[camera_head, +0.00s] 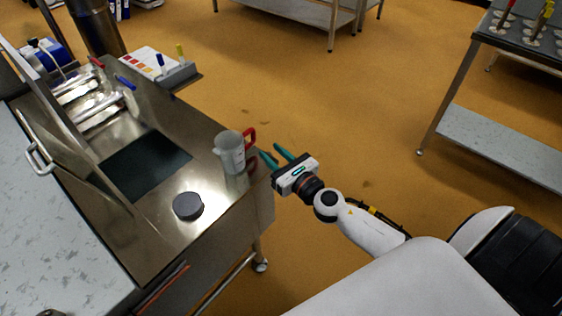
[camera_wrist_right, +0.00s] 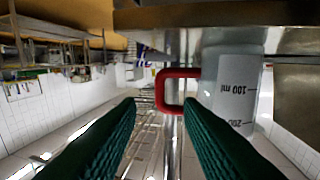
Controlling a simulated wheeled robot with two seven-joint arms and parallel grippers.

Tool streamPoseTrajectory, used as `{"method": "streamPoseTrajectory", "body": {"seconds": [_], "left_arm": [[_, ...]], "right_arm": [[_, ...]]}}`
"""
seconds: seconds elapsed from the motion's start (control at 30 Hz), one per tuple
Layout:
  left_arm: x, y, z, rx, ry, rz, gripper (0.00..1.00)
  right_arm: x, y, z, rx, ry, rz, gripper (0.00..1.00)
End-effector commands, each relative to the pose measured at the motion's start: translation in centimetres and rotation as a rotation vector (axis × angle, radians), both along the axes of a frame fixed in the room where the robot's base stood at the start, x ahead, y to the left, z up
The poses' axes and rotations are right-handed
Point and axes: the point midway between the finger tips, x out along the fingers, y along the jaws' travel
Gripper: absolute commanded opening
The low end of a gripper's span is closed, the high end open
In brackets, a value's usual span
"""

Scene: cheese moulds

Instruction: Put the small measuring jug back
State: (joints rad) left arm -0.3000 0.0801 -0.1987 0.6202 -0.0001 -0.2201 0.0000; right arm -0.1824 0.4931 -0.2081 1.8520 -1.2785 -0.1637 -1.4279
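The small measuring jug (camera_head: 230,155), a pale translucent cup with a red handle, stands near the right edge of the steel worktop (camera_head: 165,240). My right gripper (camera_head: 271,156), with teal fingers, is just right of the handle, beyond the worktop edge. It is open and empty; in the wrist view its fingers (camera_wrist_right: 159,104) stand apart. I cannot tell whether they touch the handle. My left gripper is out of view.
A dark mat (camera_head: 145,165) and a dark round puck (camera_head: 188,206) lie on the worktop. Metal pieces (camera_head: 90,100) and a tray with coloured pens (camera_head: 175,75) are behind. A grey table (camera_head: 470,35) stands at upper right. The orange floor between is open.

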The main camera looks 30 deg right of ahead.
Motion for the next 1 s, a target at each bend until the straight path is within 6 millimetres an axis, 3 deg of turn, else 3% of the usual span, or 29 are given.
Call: {"method": "streamPoseTrajectory", "body": {"seconds": [0.2,0.47,0.57,0.67,0.77,0.87,0.9,1.0], "left_arm": [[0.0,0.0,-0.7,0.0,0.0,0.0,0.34],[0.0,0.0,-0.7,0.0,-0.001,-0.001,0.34],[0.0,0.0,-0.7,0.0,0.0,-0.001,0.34],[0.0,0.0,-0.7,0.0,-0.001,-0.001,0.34],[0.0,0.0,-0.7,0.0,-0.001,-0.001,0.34],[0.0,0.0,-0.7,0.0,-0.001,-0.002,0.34],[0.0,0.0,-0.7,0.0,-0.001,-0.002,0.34],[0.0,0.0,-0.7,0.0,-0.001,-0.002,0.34]], "right_arm": [[-2.5,-0.4,-0.1,0.0,0.001,0.0,0.33],[-2.9,-0.5,0.1,0.0,-0.001,0.0,0.33],[-2.9,-0.7,-0.7,0.027,0.018,-0.009,0.33],[-3.0,-1.6,-4.3,0.157,0.107,-0.051,0.33],[-3.9,-3.1,-10.8,0.405,0.259,-0.148,0.33],[-6.7,-4.6,-19.8,0.759,0.447,-0.328,0.33],[-8.5,-4.9,-23.5,0.914,0.515,-0.421,0.33],[-14.1,-4.9,-32.1,1.282,0.647,-0.692,0.33]]}}
